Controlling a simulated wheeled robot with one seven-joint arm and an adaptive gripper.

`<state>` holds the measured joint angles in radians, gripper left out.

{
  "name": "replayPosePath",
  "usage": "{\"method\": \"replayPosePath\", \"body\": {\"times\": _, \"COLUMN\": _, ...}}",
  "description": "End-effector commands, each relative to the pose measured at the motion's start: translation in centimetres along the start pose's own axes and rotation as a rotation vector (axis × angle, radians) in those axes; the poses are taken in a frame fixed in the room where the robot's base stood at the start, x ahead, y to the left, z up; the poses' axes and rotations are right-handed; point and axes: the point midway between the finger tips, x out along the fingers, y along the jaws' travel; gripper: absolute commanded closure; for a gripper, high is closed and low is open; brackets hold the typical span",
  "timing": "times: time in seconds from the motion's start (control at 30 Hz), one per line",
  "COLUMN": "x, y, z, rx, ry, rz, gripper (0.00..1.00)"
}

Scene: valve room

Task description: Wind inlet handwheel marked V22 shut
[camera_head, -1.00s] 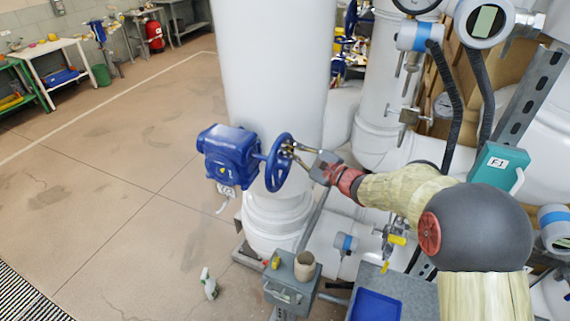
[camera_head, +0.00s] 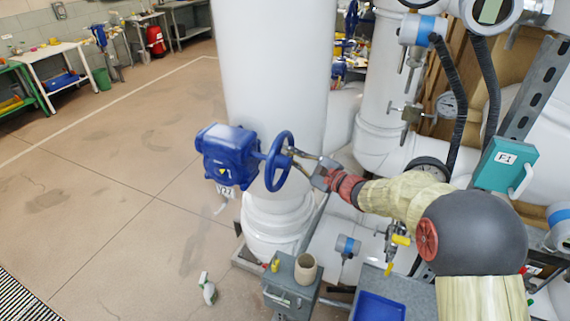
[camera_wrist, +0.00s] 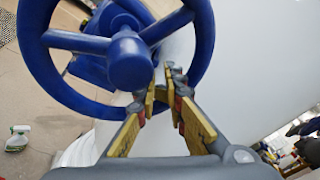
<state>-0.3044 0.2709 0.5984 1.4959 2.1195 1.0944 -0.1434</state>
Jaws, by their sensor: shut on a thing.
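The blue handwheel (camera_head: 271,176) stands upright on the side of a blue gearbox (camera_head: 227,152), in front of a thick white pipe. A white tag (camera_head: 224,190) hangs under the gearbox; it begins with V2, but its last character is hard to read. My gripper (camera_head: 291,152) is at the wheel's right side, shut on the rim. In the wrist view, the wheel (camera_wrist: 33,75) fills the upper left with its hub and spokes. My yellow-padded fingers (camera_wrist: 164,82) close on the lower right rim, which they partly hide.
A grey box (camera_head: 290,285) with a beige cup (camera_head: 305,268) stands below the wheel. A blue tray (camera_head: 378,307) is to its right. A spray bottle (camera_head: 207,288) stands on the floor. Pipes and gauges crowd the right; the floor at left is clear.

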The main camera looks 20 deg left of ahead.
Motion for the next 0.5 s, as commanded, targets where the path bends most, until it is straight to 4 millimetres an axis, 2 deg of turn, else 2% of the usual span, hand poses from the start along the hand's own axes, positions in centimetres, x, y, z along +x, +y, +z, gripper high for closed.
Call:
{"method": "replayPosePath", "body": {"times": 0.37, "x": -0.1, "y": 1.5, "z": -1.2, "rx": 0.001, "ry": 0.002, "rz": 0.000, "gripper": 1.00}}
{"method": "replayPosePath", "body": {"times": 0.5, "x": -0.1, "y": 1.4, "z": -1.1, "rx": 0.001, "ry": 0.002, "rz": 0.000, "gripper": 1.00}}
